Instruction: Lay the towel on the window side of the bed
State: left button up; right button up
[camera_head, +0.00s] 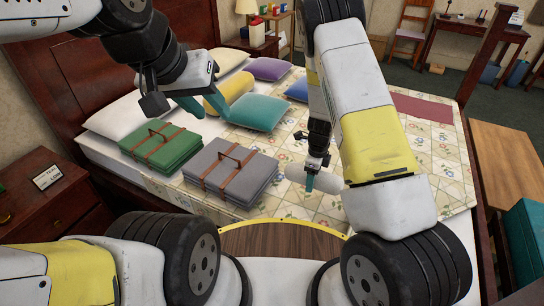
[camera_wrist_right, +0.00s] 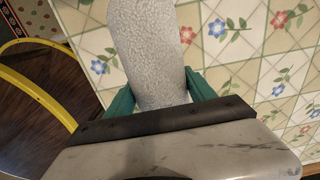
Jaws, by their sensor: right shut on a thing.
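The towel is a pale grey-white roll (camera_head: 326,181), and it also shows in the right wrist view (camera_wrist_right: 147,45). My right gripper (camera_head: 310,183) is shut on it, with a teal finger (camera_wrist_right: 198,84) on each side of the roll. It is held over the near part of the bed's patterned quilt (camera_head: 440,150); whether it touches the quilt I cannot tell. My left gripper (camera_head: 207,105) is over the pillow end of the bed, with its teal fingers apart and nothing between them. No window is in view.
Green (camera_head: 162,148) and grey (camera_head: 232,170) strapped folded blankets lie on the near side. Several pillows, including a teal one (camera_head: 258,112), and a yellow bolster (camera_head: 232,92) lie beyond. A nightstand (camera_head: 45,205) stands at left, a wooden bench (camera_head: 508,160) at right.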

aim_at(310, 200)
notch_tip(310, 200, down, 9)
jog(key=shift+f, duration=0.2)
jog(key=shift+f, duration=0.1)
jog(key=o, duration=1.6)
jog(key=shift+o, duration=0.2)
